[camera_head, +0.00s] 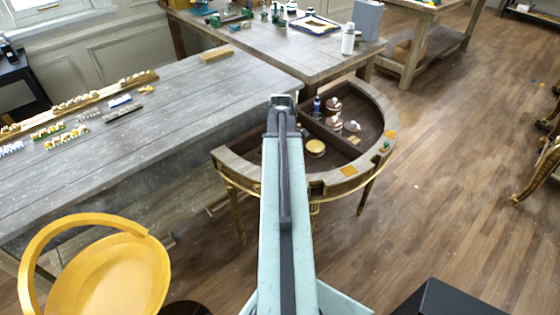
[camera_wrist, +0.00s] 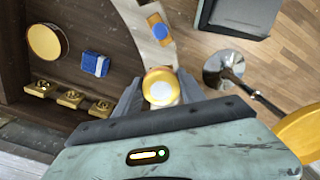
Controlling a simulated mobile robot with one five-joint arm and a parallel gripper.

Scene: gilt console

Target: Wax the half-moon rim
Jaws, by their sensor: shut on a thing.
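The half-moon console stands in the middle of the head view, and its pale curved rim (camera_head: 240,166) runs around a dark divided interior. The rim also shows in the wrist view (camera_wrist: 134,22), just beyond my gripper. My gripper (camera_wrist: 160,88) is shut on a small round yellow-and-cream piece (camera_wrist: 158,84) seen from its end; what it is, I cannot tell. In the head view my gripper (camera_head: 283,101) is above the left part of the console, and the held piece is hidden. A gold square with a blue disc (camera_wrist: 161,29) lies on the rim.
Inside the console are a round gold-topped tin (camera_head: 315,147), a blue bottle (camera_head: 317,105) and, in the wrist view, a blue-and-white block (camera_wrist: 95,64). A grey workbench (camera_head: 170,105) is close on the left. A yellow chair (camera_head: 110,275) stands front left. Floor is open on the right.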

